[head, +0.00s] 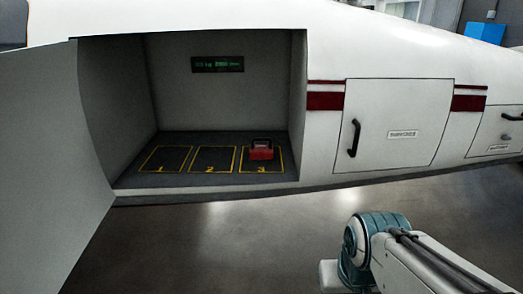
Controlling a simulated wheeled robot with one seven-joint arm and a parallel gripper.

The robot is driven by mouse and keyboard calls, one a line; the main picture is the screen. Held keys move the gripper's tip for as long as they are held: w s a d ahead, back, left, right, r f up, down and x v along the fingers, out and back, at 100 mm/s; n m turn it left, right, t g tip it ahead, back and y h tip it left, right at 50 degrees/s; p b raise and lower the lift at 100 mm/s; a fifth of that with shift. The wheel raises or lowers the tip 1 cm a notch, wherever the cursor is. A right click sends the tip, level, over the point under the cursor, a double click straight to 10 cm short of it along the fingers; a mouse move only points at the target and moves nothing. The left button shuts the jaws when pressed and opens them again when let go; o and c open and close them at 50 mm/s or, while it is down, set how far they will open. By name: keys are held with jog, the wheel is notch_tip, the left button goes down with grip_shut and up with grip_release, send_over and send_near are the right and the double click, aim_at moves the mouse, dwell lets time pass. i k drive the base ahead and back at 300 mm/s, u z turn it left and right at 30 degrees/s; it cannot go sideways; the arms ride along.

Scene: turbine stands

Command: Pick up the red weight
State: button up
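The red weight (261,153) is a small red block with a black handle on top. It stands upright inside the open compartment (225,95) of the white body, in the yellow-outlined square marked 3. Squares 1 and 2 to its left are empty. My arm shows at the lower right, outside the compartment and well apart from the weight. My gripper is not in view.
The compartment's open door (50,150) hangs at the left. A closed hatch (398,125) with a black handle is to the right. A green-lettered display (217,64) is on the back wall. The visible floor (230,250) below is clear.

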aim_at(257, 151)
jog(key=z, duration=0.4)
jog(key=i, duration=1.25)
jog(key=u, duration=1)
jog(key=i, duration=1)
